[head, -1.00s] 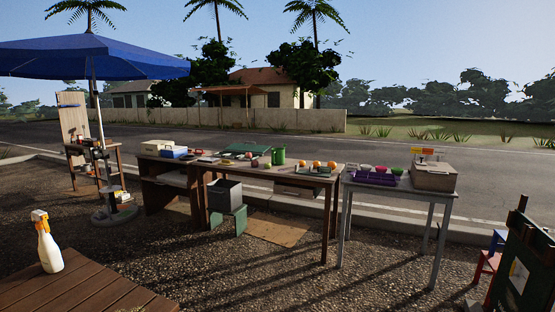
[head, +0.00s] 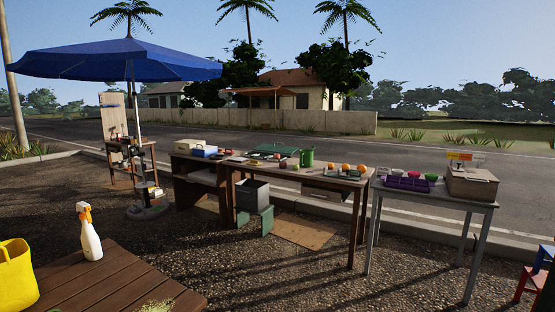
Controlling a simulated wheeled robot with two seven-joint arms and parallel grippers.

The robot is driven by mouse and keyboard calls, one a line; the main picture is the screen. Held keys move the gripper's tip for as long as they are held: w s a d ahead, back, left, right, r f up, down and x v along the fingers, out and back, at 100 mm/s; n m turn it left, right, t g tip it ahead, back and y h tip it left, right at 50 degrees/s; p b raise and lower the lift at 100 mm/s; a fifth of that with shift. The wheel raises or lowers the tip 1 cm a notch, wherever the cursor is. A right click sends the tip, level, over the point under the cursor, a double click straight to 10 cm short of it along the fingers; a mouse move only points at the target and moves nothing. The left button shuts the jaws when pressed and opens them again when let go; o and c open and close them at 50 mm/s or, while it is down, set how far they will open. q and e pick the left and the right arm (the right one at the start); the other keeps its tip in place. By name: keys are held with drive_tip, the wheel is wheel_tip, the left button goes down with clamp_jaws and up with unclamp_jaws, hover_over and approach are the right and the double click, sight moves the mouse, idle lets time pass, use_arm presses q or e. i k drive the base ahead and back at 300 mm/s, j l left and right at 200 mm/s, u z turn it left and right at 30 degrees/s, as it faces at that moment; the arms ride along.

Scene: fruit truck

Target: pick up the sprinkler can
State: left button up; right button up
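A white spray bottle (head: 90,238) with an orange and white trigger head stands upright on a brown slatted wooden table (head: 100,284) at the lower left. It is the nearest thing that fits a sprinkler can. A green can or jug (head: 306,158) stands far off on the long wooden market table; its shape is too small to tell exactly. Neither of my grippers shows, and nothing touches the spray bottle.
A yellow bag or bucket (head: 16,277) is at the left edge, left of the bottle. Beyond open gravel (head: 260,275) stand the long market table (head: 337,183) with fruit, a grey table (head: 440,197) with a box, and a blue umbrella (head: 115,62).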

sight(306, 155)
drive_tip(key=i+l+z, duration=0.35)
drive_tip(key=i, duration=0.5)
drive_tip(key=i+j+z, duration=0.1)
drive_tip(key=i+z, duration=0.3)
drive_tip(key=i, duration=0.45)
drive_tip(key=i+j+u, duration=0.1)
drive_tip(key=i+u, duration=0.7)
drive_tip(key=i+l+u, duration=0.2)
drive_tip(key=i+u, duration=0.2)
drive_tip(key=i+j, duration=0.15)
drive_tip(key=i, duration=0.3)
drive_tip(key=i+j+u, duration=0.1)
drive_tip(key=i, duration=0.35)
drive_tip(key=i+j, duration=0.25)
drive_tip(key=i, duration=0.2)
drive_tip(key=u, duration=0.05)
